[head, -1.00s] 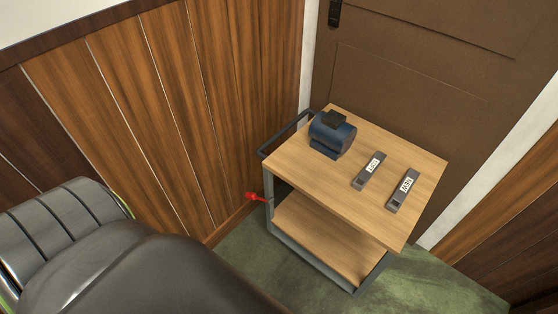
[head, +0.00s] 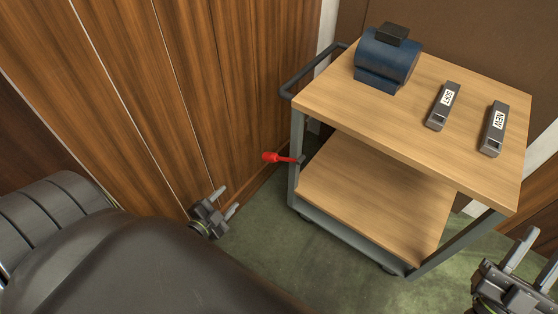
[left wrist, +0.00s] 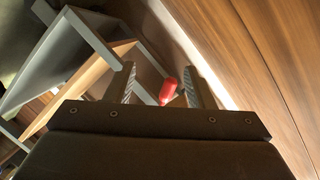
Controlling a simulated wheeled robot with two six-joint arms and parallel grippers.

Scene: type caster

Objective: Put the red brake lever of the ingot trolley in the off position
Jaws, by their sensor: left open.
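The red brake lever (head: 271,157) sticks out to the left from the near left post of the trolley (head: 293,200), roughly level, its knob toward the wood wall. My left gripper (head: 229,199) is open and empty, below and left of the lever in the head view, apart from it. In the left wrist view the red knob (left wrist: 168,91) shows between the two open fingers (left wrist: 159,70), beyond them. My right gripper (head: 541,249) is at the lower right, its fingers apart and empty, right of the trolley.
On the trolley's top shelf (head: 340,103) are a blue motor-like block (head: 385,62) and two labelled grey bars (head: 443,106) (head: 494,128). A wood-panelled wall (head: 170,90) stands close on the left. Green floor (head: 250,240) is free before the trolley.

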